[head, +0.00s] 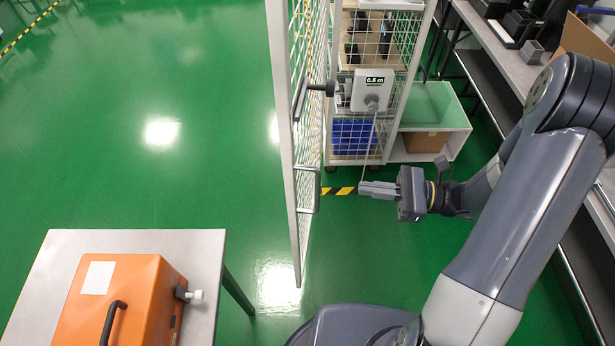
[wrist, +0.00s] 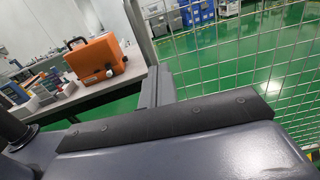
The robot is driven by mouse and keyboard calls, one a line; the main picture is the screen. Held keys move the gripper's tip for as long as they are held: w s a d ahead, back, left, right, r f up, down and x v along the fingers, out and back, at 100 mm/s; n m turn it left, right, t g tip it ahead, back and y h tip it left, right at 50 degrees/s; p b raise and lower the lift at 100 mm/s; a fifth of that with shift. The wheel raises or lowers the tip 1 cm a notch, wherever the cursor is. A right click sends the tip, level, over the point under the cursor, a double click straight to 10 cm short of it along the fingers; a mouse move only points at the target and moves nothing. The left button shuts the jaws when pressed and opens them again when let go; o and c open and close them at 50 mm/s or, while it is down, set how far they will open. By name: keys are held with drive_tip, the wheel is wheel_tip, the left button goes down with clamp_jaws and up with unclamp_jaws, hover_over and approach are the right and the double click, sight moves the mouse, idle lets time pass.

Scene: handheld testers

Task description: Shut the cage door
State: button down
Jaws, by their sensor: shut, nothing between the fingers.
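The cage door (head: 286,150) is a white-framed mesh panel, standing open and seen nearly edge-on in the head view. It carries a grey pull handle (head: 309,189) low down and a dark latch knob (head: 320,88) higher up. The cage (head: 410,75) is a white mesh frame with shelves behind the door. My gripper (head: 361,188) is shut and empty, to the right of the door, pointing left with a visible gap to the handle. In the wrist view, the door mesh (wrist: 225,62) fills the right side beyond my gripper's finger (wrist: 160,88).
An orange case (head: 120,300) sits on a pale table (head: 205,250) at front left. A meter reading 0.5 m (head: 371,90) hangs at the cage front. Benches line the right side. Green floor lies clear on the left.

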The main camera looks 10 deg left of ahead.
drive_tip(key=a+p, duration=0.1)
drive_tip(key=a, duration=1.2)
drive_tip(key=shift+s+p, duration=0.35)
drive_tip(key=shift+s, duration=0.1)
drive_tip(key=shift+a, duration=0.1)
